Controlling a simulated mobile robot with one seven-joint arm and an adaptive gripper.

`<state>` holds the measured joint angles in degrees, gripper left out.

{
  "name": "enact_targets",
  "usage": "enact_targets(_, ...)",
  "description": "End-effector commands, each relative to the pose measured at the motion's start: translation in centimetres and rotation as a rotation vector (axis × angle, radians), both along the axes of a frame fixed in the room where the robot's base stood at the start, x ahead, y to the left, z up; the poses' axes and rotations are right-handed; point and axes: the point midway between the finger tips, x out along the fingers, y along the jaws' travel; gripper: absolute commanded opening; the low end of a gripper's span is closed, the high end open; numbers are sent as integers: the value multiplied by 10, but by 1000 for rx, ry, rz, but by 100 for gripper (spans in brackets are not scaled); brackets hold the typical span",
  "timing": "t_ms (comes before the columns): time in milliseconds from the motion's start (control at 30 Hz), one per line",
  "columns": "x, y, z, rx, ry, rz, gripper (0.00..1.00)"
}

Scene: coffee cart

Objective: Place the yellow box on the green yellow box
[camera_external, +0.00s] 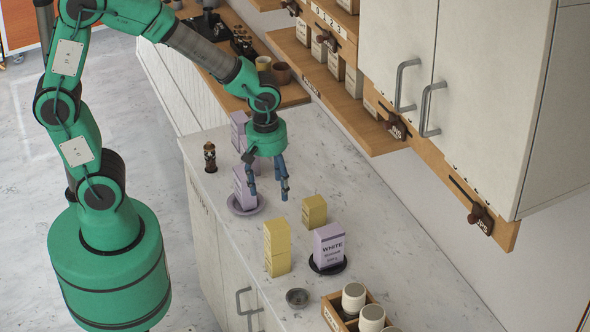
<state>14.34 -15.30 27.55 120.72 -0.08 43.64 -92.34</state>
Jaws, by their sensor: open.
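A small yellow box (314,212) stands upright on the white counter near its middle. A taller yellow shape (277,247) stands closer to the front edge, to the lower left of it; it looks like two yellow boxes stacked, but I cannot tell for sure. No box looks clearly green-yellow. My gripper (268,192) is open and empty, fingers pointing down, up and left of both yellow boxes in the picture. Its fingers are apart from them.
Another purple box (243,187) is on a purple saucer (245,207) beside my gripper. A wooden crate of cups (331,317) and a small grey dish (297,298) are at the front. Cabinets (447,70) overhang the right.

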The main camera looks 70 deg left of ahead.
Motion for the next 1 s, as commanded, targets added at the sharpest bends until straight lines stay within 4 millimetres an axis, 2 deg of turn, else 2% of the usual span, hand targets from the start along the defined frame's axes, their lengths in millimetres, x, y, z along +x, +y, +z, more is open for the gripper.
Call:
enact_targets(33,-2,7,16,-1,-25,-51,64)
enact_targets(300,-29,44,95,39,-161,-439,64)
enact_targets(600,-79,83,165,172,-298,-881,64)
enact_targets(800,-113,101,194,290,-355,-1139,64)
enact_targets(1000,-133,110,207,367,-374,-1286,64)
